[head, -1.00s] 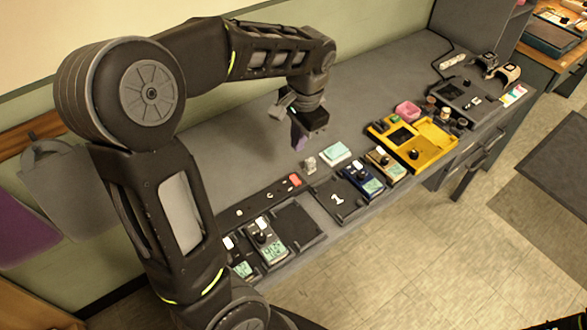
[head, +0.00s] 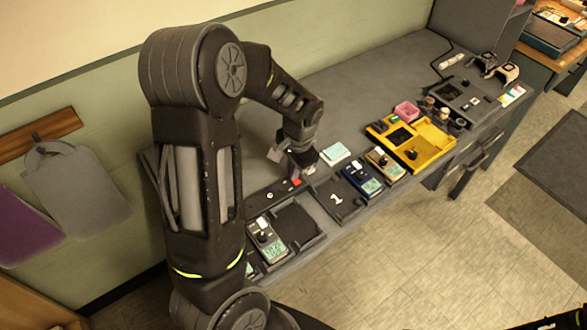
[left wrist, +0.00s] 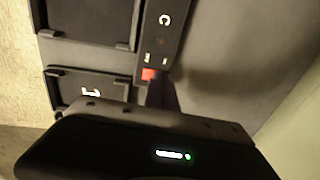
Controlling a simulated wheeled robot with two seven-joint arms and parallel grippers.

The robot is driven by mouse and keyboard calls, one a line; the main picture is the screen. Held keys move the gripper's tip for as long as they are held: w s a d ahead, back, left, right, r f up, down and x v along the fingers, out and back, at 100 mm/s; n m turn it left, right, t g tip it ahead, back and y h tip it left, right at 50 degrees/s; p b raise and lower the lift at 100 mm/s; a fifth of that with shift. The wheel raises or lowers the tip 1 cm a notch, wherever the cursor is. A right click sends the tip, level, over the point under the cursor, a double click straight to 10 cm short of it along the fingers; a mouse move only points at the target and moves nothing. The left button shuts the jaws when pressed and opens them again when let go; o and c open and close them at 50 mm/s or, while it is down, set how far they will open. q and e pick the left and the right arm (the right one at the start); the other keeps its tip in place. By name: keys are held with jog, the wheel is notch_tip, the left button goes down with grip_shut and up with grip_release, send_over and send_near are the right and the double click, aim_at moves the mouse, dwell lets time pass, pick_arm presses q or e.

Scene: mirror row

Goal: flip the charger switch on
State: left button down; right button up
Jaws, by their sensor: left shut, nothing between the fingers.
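The charger is a dark strip (head: 262,196) along the bench, with a red switch (head: 296,182) at its right end. The left wrist view shows the strip (left wrist: 168,30) with a letter C and the red switch (left wrist: 149,74) at its end. In the left wrist view the fingertips (left wrist: 160,92) cover part of the switch. I cannot tell whether they touch it or which way it is tipped.
Dark trays, one marked 1 (head: 337,198), lie in front of the strip. A meter (head: 267,242) sits in the left tray. A blue meter (head: 362,181), a tan meter (head: 385,163) and a yellow tray (head: 437,137) stand to the right.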

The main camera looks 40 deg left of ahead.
pick_arm(q)
jog(key=shift+a+f+b, duration=0.1)
jog(key=shift+f+b, duration=0.3)
jog(key=shift+b, duration=0.1)
jog(key=shift+r, duration=0.25)
jog(key=shift+f, duration=0.1)
jog(key=shift+s+d, duration=0.1)
jog(key=shift+d, duration=0.1)
jog(key=shift+s+d, duration=0.1)
jog(key=shift+d, duration=0.55)
